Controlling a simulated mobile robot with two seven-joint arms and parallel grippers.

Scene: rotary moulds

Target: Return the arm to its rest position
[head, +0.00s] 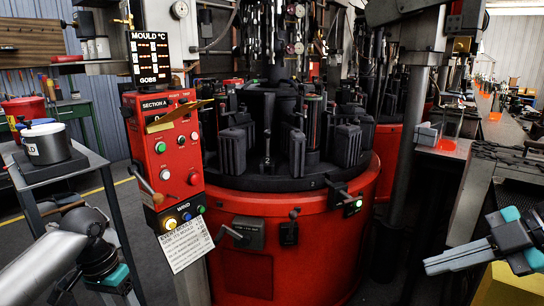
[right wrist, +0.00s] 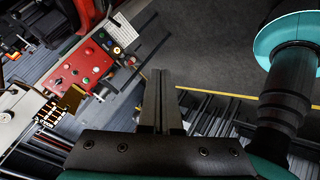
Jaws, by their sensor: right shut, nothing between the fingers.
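My right gripper (head: 427,265) shows at the right of the head view, its grey fingers pointing left, beside the red mould machine and apart from it. In the right wrist view its two dark fingers (right wrist: 161,72) lie together, shut with nothing between them. Part of my left arm (head: 50,265) comes in at the lower left of the head view, in front of the grey stand. The left gripper itself is not visible.
The round red machine (head: 245,270) with dark moulds fills the middle. A red control panel (head: 165,150) stands on its left; it also shows in the right wrist view (right wrist: 85,65). A white pot (head: 46,143) sits on a grey stand (head: 75,165). A workbench (head: 500,125) runs along the right.

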